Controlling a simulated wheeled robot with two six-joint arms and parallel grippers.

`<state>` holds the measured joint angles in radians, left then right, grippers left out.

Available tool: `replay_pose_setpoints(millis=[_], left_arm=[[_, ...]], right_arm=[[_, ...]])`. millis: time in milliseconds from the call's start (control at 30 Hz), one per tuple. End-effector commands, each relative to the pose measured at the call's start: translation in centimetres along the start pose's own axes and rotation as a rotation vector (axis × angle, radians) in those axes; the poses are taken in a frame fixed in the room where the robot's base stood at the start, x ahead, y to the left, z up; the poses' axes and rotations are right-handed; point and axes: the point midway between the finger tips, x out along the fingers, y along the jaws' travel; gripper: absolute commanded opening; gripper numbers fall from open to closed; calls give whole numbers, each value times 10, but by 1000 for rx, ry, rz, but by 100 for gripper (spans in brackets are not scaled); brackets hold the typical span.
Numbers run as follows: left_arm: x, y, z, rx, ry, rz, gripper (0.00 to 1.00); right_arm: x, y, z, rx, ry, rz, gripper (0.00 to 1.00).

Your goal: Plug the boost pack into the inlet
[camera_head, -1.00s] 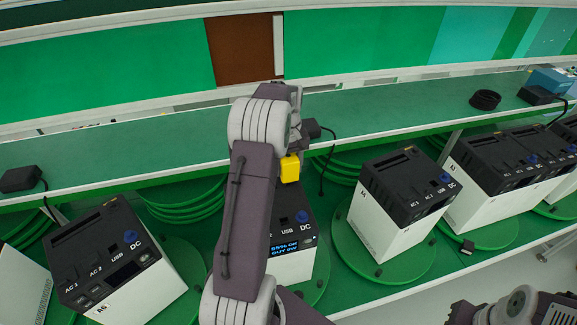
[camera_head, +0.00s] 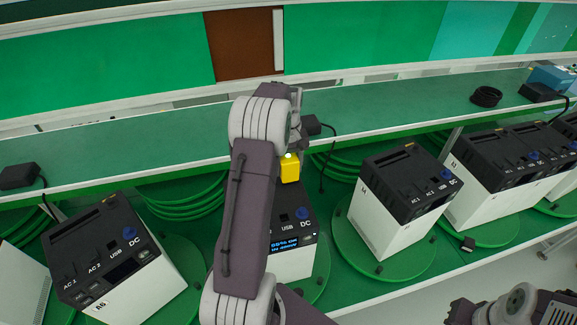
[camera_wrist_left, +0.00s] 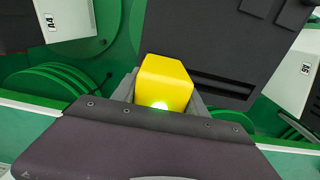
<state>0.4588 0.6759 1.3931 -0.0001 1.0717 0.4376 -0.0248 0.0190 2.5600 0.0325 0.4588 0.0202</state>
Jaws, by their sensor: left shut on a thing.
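The yellow boost pack (camera_head: 290,171) is at the back of the middle power station (camera_head: 293,262), beside my left arm. In the left wrist view the pack (camera_wrist_left: 172,72) sits between the fingers of my left gripper (camera_wrist_left: 163,95), which is shut on it. A bright light glows on the pack. The pack is against or close to the station's dark housing (camera_wrist_left: 215,50). The inlet is hidden, so I cannot see the contact. The station's small screen (camera_head: 285,244) is lit with blue text. Part of my right arm shows at bottom right; its jaws cannot be made out.
Other stations stand on green turntables to the left (camera_head: 110,262) and right (camera_head: 400,200). A green shelf (camera_head: 400,115) runs behind them, with a black adapter (camera_head: 20,177), a coiled cable (camera_head: 485,99) and a blue box (camera_head: 552,79). A cable hangs just right of the pack.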

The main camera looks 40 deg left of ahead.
Motion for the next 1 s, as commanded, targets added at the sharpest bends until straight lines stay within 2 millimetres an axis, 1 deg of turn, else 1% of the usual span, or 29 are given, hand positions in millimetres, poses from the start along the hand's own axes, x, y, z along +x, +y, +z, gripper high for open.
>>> replay_pose_setpoints(millis=[33, 67, 100, 133, 400, 467, 567, 700, 833, 900, 1000], left_arm=[[0, 0, -1, 0, 2, 1, 54], [-1, 0, -1, 0, 2, 1, 62], [-1, 0, 0, 0, 2, 1, 73], [-1, 0, 0, 0, 2, 1, 76], [1, 0, 0, 0, -2, -1, 76], [-1, 0, 0, 0, -1, 0, 76], [-15, 0, -1, 0, 4, 2, 76], [-48, 0, -1, 0, 6, 3, 76], [-74, 0, 0, 0, 5, 2, 76], [-84, 0, 0, 0, 4, 2, 76], [-90, 0, 0, 0, 2, 1, 76]], right_arm=[[0, 0, 0, 0, 0, 0, 0], [0, 0, 0, 0, 0, 0, 0], [0, 0, 0, 0, 0, 0, 0], [0, 0, 0, 0, 0, 0, 0], [0, 0, 0, 0, 0, 0, 0], [2, 0, 0, 0, 0, 0, 0], [10, 0, 1, 0, 0, 0, 0], [19, 0, 2, 0, 0, 0, 0], [21, 0, 2, 0, 0, 0, 0], [21, 0, 2, 0, 0, 0, 0], [21, 0, 2, 0, 0, 0, 0]])
